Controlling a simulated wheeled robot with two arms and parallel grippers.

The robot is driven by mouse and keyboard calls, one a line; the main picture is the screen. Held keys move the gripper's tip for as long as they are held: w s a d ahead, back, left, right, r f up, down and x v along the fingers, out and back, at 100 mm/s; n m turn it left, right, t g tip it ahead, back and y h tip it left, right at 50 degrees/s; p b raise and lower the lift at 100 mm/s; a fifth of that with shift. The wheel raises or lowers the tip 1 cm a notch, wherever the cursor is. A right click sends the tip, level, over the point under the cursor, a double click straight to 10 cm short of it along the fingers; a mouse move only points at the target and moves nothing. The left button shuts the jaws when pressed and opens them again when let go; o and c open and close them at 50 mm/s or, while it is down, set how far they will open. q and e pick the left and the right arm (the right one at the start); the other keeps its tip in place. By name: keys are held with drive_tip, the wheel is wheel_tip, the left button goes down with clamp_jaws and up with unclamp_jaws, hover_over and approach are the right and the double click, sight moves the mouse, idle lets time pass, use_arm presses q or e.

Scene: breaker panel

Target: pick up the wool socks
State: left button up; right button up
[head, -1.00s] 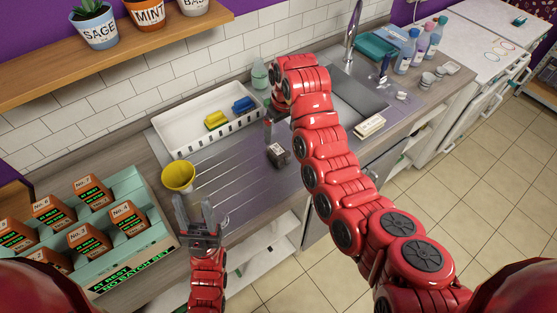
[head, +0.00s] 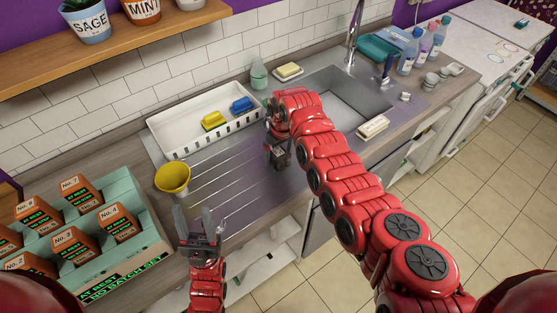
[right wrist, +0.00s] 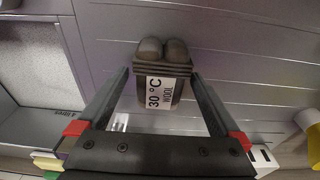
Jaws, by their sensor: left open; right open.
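The wool socks (head: 281,158) are a small dark grey rolled bundle on the ribbed metal drainboard. In the head view my right arm and hand partly cover the right gripper. My left gripper (head: 194,214) is open and empty, above the counter's front edge near the yellow cup.
A yellow cup (head: 173,179) stands left of the socks. A white dish tray (head: 185,141) with a yellow and a blue sponge is behind. The sink (head: 350,98) lies right, a cream block (head: 373,127) on its front edge. Labelled boxes (head: 75,240) fill the left.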

drive_tip(key=shift+f+b, duration=0.15)
drive_tip(key=shift+b, duration=0.15)
idle(0.5)
drive_tip(key=shift+c, duration=0.3)
drive_tip(key=c, duration=1.3)
drive_tip(key=shift+c, duration=0.2)
